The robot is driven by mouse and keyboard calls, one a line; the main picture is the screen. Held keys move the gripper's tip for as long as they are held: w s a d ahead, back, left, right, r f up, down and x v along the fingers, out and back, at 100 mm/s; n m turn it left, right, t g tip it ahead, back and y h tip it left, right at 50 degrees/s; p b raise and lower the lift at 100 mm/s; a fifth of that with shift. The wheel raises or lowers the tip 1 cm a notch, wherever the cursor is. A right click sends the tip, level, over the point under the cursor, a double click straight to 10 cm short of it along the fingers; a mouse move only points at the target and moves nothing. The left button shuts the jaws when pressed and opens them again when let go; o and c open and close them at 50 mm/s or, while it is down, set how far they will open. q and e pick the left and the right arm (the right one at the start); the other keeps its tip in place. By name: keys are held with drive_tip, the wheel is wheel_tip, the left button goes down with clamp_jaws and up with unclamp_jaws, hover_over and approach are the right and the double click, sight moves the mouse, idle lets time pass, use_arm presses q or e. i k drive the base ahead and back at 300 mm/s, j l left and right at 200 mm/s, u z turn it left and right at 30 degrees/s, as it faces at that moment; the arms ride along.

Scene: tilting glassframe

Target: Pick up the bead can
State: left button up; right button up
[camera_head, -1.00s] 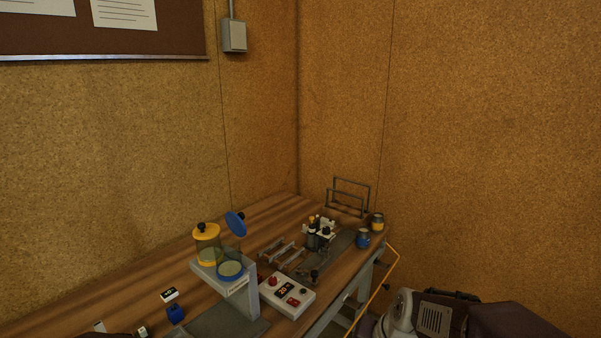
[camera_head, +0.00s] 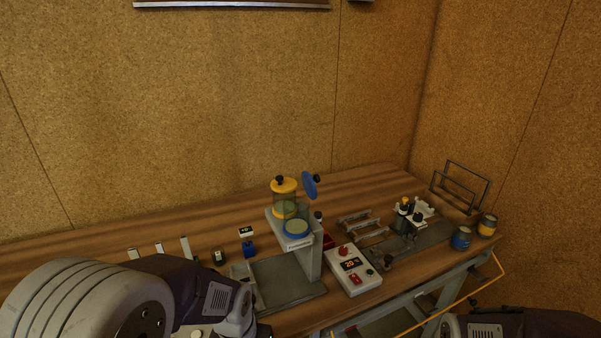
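Two small cans stand at the right end of the wooden bench (camera_head: 200,240). One is a blue can (camera_head: 461,238) with a tan band, the other a yellow can (camera_head: 488,225) with a dark band, just behind it to the right. I cannot tell which of them is the bead can. Both stand upright, and nothing is touching them. My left arm shows at the lower left and my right arm at the lower right edge, below the cans. Neither gripper's fingers can be seen.
A grey stand (camera_head: 305,262) holds two clear containers, one yellow-lidded, one with its blue lid raised. A control box (camera_head: 354,272) with a red button is beside it. A wire frame (camera_head: 462,186) stands behind the cans. A yellow rail (camera_head: 470,298) runs along the bench's right end.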

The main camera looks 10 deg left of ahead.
sight(462, 237)
drive_tip(key=i+l+u, duration=0.1)
drive_tip(key=l+u, duration=0.75)
drive_tip(key=l, duration=0.15)
drive_tip(key=l+u, duration=0.4)
drive_tip(key=k+l+u, duration=0.15)
drive_tip(key=l+u, duration=0.25)
drive_tip(key=l, duration=0.2)
drive_tip(key=z, duration=1.8)
drive_tip(key=u, duration=0.45)
drive_tip(key=j+u, duration=0.15)
drive_tip(key=u, duration=0.75)
drive_tip(key=j+u, duration=0.1)
drive_tip(key=u, duration=0.35)
drive_tip(key=z, duration=1.95)
